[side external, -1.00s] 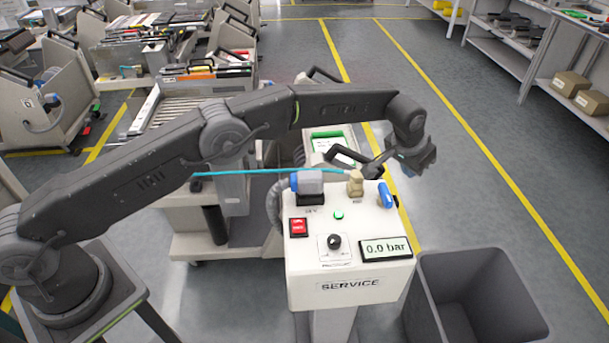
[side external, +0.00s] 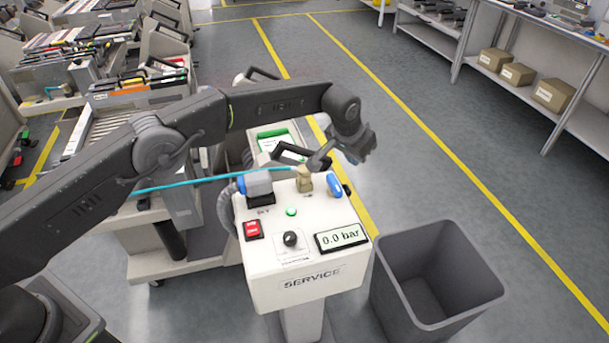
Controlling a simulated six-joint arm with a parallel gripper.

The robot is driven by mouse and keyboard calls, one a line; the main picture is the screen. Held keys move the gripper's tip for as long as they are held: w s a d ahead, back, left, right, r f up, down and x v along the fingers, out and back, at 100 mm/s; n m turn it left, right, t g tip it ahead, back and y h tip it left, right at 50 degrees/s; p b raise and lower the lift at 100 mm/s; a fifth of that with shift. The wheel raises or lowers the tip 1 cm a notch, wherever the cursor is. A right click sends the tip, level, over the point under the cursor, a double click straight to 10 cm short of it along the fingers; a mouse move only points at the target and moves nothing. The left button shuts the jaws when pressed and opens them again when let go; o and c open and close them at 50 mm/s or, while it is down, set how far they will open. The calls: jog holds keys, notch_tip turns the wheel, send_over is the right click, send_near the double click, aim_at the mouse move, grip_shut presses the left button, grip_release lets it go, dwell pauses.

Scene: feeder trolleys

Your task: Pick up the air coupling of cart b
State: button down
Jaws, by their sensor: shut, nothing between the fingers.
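A tan-brass coupling (side external: 304,180) stands on top of the white service panel (side external: 262,278). A thin cyan hose (side external: 200,182) runs to it from the left. I cannot tell from any label which cart it belongs to. My gripper (side external: 315,162) is shut and empty, tilted down from the upper right, just above and behind the coupling. Whether it touches the coupling is unclear. A grey block with a blue end (side external: 258,185) sits left of the coupling, and a blue fitting (side external: 334,186) sits right of it.
The panel has a red switch (side external: 252,230), a green light (side external: 291,212), a black knob (side external: 290,239) and a display (side external: 341,238) reading 0.0 bar. A grey open bin (side external: 446,300) stands at its right. Loaded trolleys stand at the left; the floor at right is clear.

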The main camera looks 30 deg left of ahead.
jog(key=c, duration=1.8)
grip_release()
jog(key=shift+c, duration=0.2)
jog(key=o, duration=1.2)
jog(key=shift+o, duration=0.2)
send_near(304, 168)
jog(key=shift+n, duration=0.3)
jog(key=x, duration=0.5)
jog(key=shift+w+a+r, duration=0.1)
jog(key=shift+w+a, duration=0.05)
jog(key=shift+w, duration=0.1)
jog(key=shift+x, duration=2.75)
